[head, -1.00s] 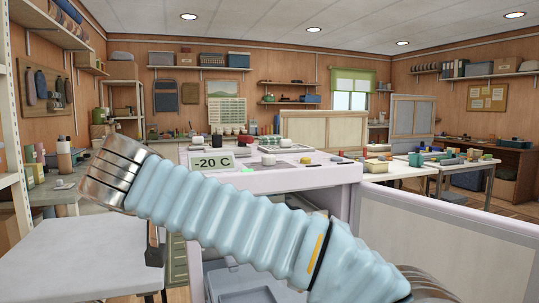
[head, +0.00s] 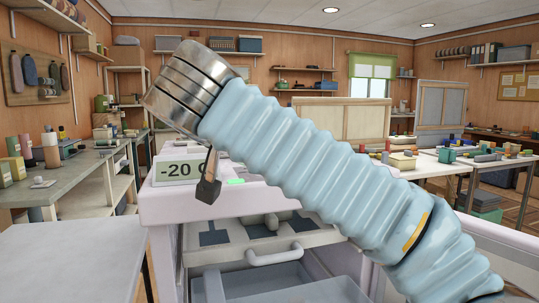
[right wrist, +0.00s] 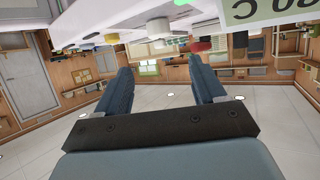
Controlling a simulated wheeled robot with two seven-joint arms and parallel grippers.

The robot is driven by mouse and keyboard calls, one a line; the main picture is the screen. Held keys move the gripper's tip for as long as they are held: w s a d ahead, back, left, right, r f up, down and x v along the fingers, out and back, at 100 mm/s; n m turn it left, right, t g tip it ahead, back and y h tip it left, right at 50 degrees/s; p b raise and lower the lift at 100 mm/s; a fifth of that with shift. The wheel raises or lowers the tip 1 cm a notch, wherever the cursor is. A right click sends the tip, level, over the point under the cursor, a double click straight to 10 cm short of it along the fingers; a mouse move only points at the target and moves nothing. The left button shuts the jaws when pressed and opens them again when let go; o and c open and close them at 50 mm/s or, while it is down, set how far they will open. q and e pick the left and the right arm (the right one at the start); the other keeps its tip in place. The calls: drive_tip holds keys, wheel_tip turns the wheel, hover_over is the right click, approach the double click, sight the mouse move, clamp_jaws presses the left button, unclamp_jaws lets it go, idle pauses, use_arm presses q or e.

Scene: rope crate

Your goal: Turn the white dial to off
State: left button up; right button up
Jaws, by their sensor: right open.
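A pale chest-like unit (head: 163,206) carries a sign reading -20 C (head: 177,169) and a small green light (head: 236,182). My right arm crosses in front of its top in the head view and hides the controls there. In the right wrist view, which is upside down, a white knob (right wrist: 158,28) stands on the unit's surface among other knobs; I cannot tell for certain that it is the dial, nor its setting. My right gripper (right wrist: 160,66) is open and empty, apart from the knobs. My left gripper is out of view.
An open compartment with a grey bin (head: 275,285) and a pale handle (head: 274,256) is below the unit's top. A grey table (head: 65,262) stands at the left, and a workbench (head: 62,178) behind it. Tables with small items are at the right.

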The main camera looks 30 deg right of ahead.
drive_tip(key=x, duration=1.2)
drive_tip(key=shift+w+d+f+p, duration=0.1)
drive_tip(key=shift+f+p, duration=0.1)
drive_tip(key=shift+p, duration=0.15)
drive_tip(key=shift+c, duration=0.3)
drive_tip(key=c, duration=1)
